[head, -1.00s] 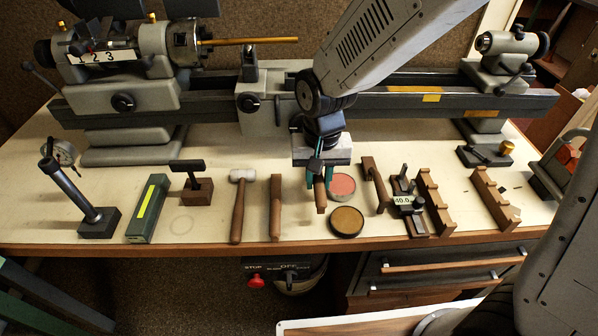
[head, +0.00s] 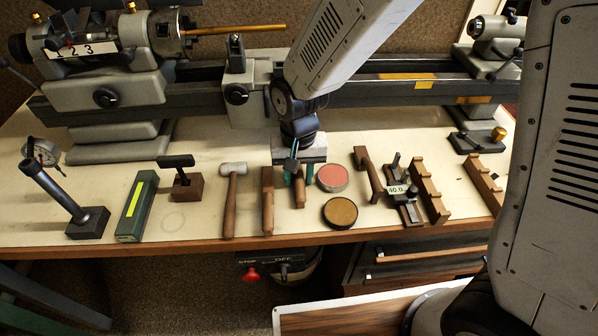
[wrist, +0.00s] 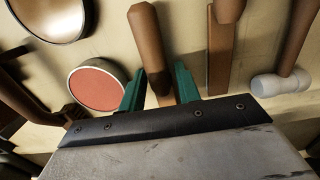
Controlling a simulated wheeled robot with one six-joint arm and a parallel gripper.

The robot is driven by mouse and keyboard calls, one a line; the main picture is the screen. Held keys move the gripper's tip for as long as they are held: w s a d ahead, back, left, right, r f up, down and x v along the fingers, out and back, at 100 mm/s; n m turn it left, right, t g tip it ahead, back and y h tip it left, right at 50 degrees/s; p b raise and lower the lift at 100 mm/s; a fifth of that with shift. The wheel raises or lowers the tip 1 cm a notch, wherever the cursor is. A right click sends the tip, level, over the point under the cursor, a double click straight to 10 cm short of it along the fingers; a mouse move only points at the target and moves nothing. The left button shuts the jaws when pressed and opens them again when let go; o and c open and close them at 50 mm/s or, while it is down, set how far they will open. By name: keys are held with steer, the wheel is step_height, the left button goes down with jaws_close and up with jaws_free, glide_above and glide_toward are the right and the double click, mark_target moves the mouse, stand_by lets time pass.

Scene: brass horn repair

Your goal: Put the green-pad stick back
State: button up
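My gripper (head: 298,178) is low over the middle of the bench, its teal fingers on either side of a wooden stick (head: 300,195). The stick also shows in the wrist view (wrist: 150,45), between the fingertips (wrist: 160,88), its brown end reaching out past them. It has moved along with the gripper, so I take it as held. I see no green pad on it; any pad is hidden. Whether the stick touches the bench top I cannot tell. A second wooden stick (head: 267,200) lies just to its left.
A red-topped tin (head: 332,178) and a brown-topped tin (head: 340,212) are close on the right. A white-headed mallet (head: 231,200) lies left. Notched wooden racks (head: 430,190) stand farther right, beside a dark gauge block (head: 400,190). The lathe bed (head: 400,95) runs behind.

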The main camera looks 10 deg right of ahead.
mark_target(299, 171)
steer(key=shift+o, duration=0.6)
steer(key=shift+r, duration=0.1)
step_height(299, 171, up, 12)
steer(key=s+d+r+t, duration=0.1)
steer(key=s+d+r, duration=0.25)
steer(key=d, duration=0.25)
steer(key=s+d+r, duration=0.3)
steer(key=d+r, duration=0.2)
steer(key=d, duration=0.2)
steer(key=s+d+r, duration=0.1)
steer(key=s+d, duration=0.7)
steer(key=s, duration=0.4)
steer(key=shift+t, duration=0.3)
steer(key=shift+d, duration=0.1)
